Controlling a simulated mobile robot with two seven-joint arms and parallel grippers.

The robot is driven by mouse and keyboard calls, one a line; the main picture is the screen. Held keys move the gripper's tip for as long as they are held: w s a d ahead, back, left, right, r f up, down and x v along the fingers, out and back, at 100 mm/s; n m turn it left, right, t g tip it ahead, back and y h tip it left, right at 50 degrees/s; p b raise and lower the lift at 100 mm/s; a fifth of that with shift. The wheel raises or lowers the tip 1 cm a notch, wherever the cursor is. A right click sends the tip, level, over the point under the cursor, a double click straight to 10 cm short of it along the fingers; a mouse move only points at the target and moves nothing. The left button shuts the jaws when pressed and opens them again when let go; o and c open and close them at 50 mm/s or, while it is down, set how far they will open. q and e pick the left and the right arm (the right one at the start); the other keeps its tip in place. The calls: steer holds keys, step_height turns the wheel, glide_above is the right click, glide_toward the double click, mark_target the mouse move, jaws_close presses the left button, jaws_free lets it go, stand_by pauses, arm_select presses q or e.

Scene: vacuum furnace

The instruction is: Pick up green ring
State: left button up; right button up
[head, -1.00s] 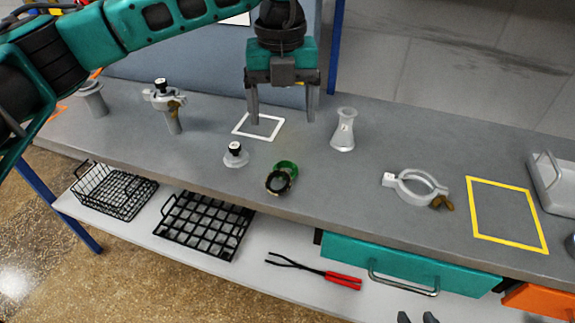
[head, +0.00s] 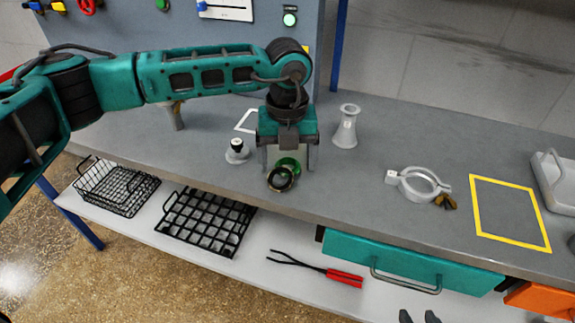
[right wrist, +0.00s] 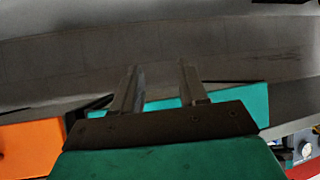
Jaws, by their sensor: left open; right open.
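The green ring (head: 289,164) lies on the grey bench top, touching or slightly overlapping a dark ring (head: 280,180) in front of it. My left gripper (head: 288,169) points down with its fingers apart, around or just above the green ring; the exact height is hard to tell. The gripper body hides part of the bench behind. My right gripper (right wrist: 155,80) is open and empty in the right wrist view, facing the teal drawer front. In the head view its fingertips (head: 419,317) show at the bottom edge.
A small black-capped fitting (head: 237,151) stands left of the rings. A pale flared tube (head: 346,127) and a metal clamp (head: 420,184) stand to the right. Below are black wire baskets (head: 117,187) and red-handled tongs (head: 343,278) on the shelf. A yellow-outlined square (head: 510,213) is empty.

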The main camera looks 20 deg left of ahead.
arm_select(q)
steer(key=shift+c, duration=0.3)
steer(key=c, duration=1.1)
steer(key=shift+o, duration=0.2)
